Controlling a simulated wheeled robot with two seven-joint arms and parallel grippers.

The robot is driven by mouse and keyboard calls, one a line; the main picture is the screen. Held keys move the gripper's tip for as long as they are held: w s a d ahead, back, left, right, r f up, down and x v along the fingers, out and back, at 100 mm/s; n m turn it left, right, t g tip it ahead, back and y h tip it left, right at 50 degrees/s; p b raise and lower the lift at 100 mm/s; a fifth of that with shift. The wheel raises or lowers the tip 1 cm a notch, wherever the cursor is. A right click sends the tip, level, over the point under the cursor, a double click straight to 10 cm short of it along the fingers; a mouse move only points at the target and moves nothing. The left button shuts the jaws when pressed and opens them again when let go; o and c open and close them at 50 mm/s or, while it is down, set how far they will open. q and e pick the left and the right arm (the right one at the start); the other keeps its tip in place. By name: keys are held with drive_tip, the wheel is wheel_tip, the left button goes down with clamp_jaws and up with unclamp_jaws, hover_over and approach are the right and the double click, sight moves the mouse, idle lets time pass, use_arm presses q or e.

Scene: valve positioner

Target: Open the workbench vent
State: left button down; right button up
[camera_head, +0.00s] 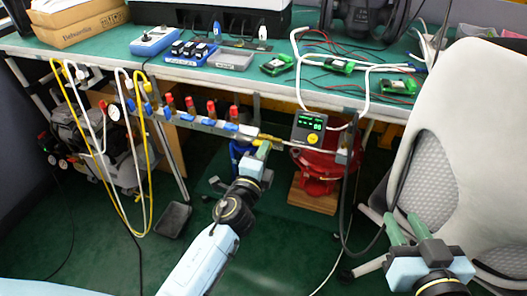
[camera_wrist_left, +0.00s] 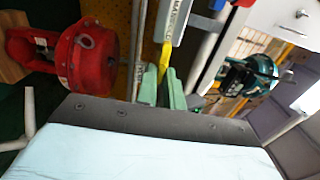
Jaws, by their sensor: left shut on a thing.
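The pipe manifold (camera_head: 200,122) with red and blue fittings runs along the bench's front edge. A yellow lever (camera_head: 268,138) sits at its right end; I take it as the vent handle. My left gripper (camera_head: 262,150) is at this lever, its green fingers pointing up. In the left wrist view, the yellow lever (camera_wrist_left: 165,58) runs down between the green fingers (camera_wrist_left: 163,90), which are closed on it. The lever's lower part is hidden by the fingers. My right gripper (camera_head: 406,229) is low at the right by the chair, its fingers apart and empty.
A red actuator (camera_head: 318,166) with a display box (camera_head: 309,128) stands right of my left gripper; it also shows in the left wrist view (camera_wrist_left: 85,58). A grey chair (camera_head: 465,140) is close to my right gripper. Yellow and white hoses (camera_head: 150,190) hang at the left.

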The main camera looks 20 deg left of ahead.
use_arm(q)
drive_tip(key=c, duration=1.5)
unclamp_jaws()
